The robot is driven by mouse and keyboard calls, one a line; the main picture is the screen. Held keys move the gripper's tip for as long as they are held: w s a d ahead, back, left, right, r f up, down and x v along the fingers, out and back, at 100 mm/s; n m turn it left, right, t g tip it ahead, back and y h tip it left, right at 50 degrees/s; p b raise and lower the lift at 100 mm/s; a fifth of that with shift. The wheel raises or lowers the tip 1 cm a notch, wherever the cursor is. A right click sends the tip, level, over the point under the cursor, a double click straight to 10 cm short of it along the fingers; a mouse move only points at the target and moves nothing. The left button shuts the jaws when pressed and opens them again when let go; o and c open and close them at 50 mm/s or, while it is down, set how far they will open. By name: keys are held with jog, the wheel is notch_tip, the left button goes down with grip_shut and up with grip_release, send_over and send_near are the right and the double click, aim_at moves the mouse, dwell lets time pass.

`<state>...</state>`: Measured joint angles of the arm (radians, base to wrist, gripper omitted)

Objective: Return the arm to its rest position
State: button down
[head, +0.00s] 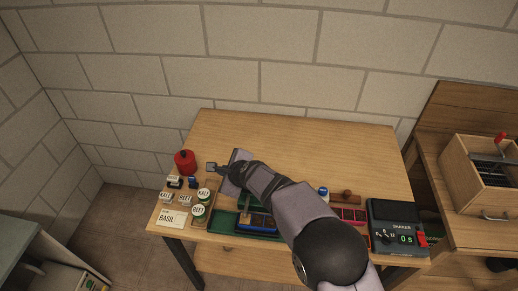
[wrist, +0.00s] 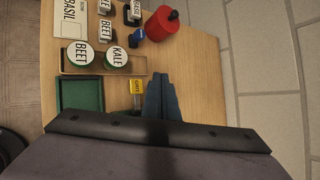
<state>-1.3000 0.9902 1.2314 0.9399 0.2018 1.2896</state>
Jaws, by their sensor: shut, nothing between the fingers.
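My gripper (head: 212,167) is over the left part of the wooden table (head: 300,140), with the arm reaching in from the lower right. In the wrist view its dark fingers (wrist: 160,90) are together with nothing between them. Their tips are beside a small yellow-labelled item (wrist: 137,87) in that picture; whether they touch it I cannot tell. A KALE jar (wrist: 118,55) and a BEET jar (wrist: 82,54) stand close by in a wooden holder (wrist: 104,69). My arm hides part of the table's middle.
A red canister (head: 185,162) stands at the table's left edge, near a BASIL card (head: 172,218) and small labelled blocks. A green tray (head: 222,223) lies at the front. A dark SHAKER device (head: 396,228) is at the right front. The table's back is clear. A wooden crate (head: 470,185) stands further right.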

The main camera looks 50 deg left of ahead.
jog(key=w+d+r+n+t+h+p, duration=0.1)
jog(key=w+d+r, duration=0.1)
jog(key=w+d, duration=0.5)
jog(key=w+d+r+n+h, duration=0.1)
jog(key=w+d+r, duration=0.2)
jog(key=w+d, duration=0.35)
jog(key=w+d+r+n+h+p, duration=0.15)
jog(key=w+d, duration=0.25)
jog(key=d, duration=0.6)
jog(key=w+d+r+n+h, duration=0.15)
jog(key=w+d, duration=0.25)
jog(key=d, duration=0.7)
jog(key=s+d+r+n+h+p, duration=0.1)
jog(key=s+d+n+h+p, duration=0.2)
jog(key=d, duration=1.9)
jog(key=s+d+n+g+h, duration=0.1)
jog(key=s+d, duration=1)
jog(key=d, duration=0.2)
jog(key=shift+s+n, duration=0.3)
jog(key=shift+n, duration=0.1)
